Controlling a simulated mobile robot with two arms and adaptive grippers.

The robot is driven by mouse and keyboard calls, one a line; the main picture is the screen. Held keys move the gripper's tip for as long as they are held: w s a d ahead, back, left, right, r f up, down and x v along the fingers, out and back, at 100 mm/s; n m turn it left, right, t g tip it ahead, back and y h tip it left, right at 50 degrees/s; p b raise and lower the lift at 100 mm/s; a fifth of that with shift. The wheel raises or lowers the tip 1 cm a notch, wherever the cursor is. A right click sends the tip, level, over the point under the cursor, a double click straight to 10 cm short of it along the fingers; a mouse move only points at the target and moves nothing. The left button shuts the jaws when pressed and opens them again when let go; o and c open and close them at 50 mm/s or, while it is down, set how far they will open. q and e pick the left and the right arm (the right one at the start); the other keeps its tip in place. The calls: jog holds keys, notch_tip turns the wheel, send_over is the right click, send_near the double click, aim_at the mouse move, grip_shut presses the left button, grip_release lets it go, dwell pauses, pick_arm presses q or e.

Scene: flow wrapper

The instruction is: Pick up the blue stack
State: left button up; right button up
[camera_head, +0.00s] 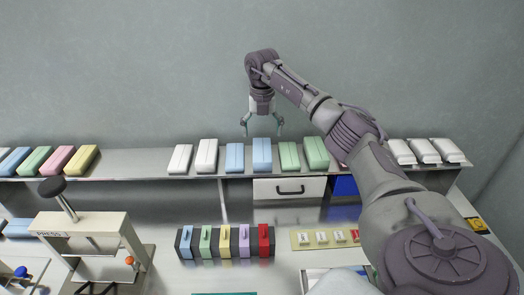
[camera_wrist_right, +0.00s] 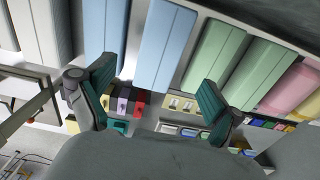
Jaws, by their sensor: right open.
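Two blue stacks stand side by side on the grey shelf (camera_head: 128,171): a left blue stack (camera_head: 234,159) and a right blue stack (camera_head: 262,155). My right gripper (camera_head: 262,127) is open and empty, pointing down above the right blue stack, with a visible gap in the head view. In the right wrist view the right blue stack (camera_wrist_right: 166,42) shows between the two teal fingers, and the left blue stack (camera_wrist_right: 106,35) is near the left finger. I cannot see contact with either stack. My left gripper is not in view.
White stacks (camera_head: 207,156) stand left of the blue ones and green stacks (camera_head: 315,152) right. Coloured binders (camera_head: 226,242) and a press (camera_head: 83,226) are on the table below. A white drawer (camera_head: 290,189) hangs under the shelf. The shelf between the pink-yellow group and white stacks is bare.

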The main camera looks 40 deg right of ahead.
aim_at(262, 149)
notch_tip(262, 149, down, 2)
jog(key=shift+w+d+f, duration=0.1)
jog(key=shift+f, duration=0.1)
jog(key=shift+f+p, duration=0.3)
jog(key=shift+f, duration=0.35)
notch_tip(262, 149, down, 4)
jog(key=shift+r+p, duration=0.25)
jog(key=shift+p, duration=0.2)
jog(key=shift+f, duration=0.55)
jog(key=shift+c, duration=1.3)
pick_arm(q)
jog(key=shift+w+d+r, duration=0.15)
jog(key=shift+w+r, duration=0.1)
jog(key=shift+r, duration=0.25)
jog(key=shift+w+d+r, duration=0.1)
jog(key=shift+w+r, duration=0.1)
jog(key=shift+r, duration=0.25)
pick_arm(e)
jog(key=c, duration=0.8)
